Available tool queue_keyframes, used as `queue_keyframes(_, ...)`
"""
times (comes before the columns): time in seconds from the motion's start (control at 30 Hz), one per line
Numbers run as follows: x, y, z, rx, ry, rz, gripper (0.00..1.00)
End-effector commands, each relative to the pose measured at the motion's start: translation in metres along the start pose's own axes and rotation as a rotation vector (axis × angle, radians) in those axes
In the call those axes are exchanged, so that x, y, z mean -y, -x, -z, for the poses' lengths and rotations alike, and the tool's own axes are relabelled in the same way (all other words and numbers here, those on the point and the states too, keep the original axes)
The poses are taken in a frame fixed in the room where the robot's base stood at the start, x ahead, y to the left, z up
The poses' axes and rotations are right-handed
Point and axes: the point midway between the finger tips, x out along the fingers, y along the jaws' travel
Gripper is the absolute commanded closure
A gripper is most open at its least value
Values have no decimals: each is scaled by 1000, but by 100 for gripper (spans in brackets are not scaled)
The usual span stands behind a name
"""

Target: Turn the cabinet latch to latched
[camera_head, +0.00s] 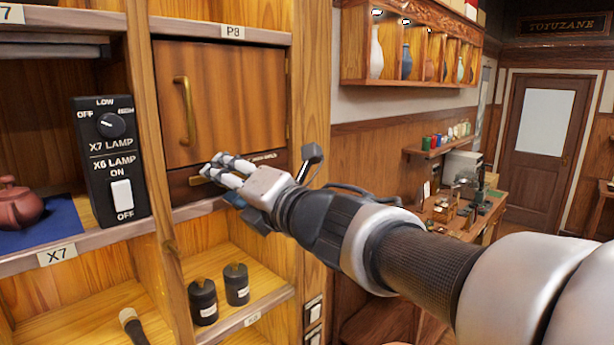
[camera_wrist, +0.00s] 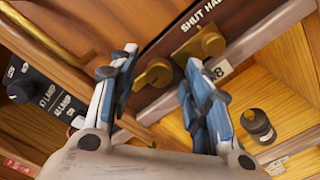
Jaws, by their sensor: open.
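The cabinet door (camera_head: 220,90), under the P8 label, is flat in its frame and looks closed. Below it runs a dark strip with brass latch hardware. In the wrist view a round brass piece (camera_wrist: 155,76) lies between my fingers, and a second brass knob on a plate (camera_wrist: 207,41) is beyond the right finger. I cannot tell which is the turning part or its position. My gripper (camera_head: 213,168) is in front of the strip, fingers spread and empty; the open fingertips also show in the wrist view (camera_wrist: 161,55). Contact with the brass cannot be told.
A brass door handle (camera_head: 184,110) stands out above my gripper. A black lamp switch box (camera_head: 109,160) is to the left. Two black canisters (camera_head: 237,284) (camera_head: 203,302) stand on the shelf below. A teapot (camera_head: 18,203) sits far left.

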Motion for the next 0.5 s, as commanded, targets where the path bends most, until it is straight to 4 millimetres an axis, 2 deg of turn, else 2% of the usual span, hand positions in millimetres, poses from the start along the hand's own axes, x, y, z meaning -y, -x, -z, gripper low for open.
queue_keyframes(0.13, 0, -9, 0, -1, 1, 1, 55)
queue_keyframes(0.4, 0, -10, 0, 0, 1, 0, 55)
queue_keyframes(0.5, 0, -10, 0, 0, 1, 0, 61)
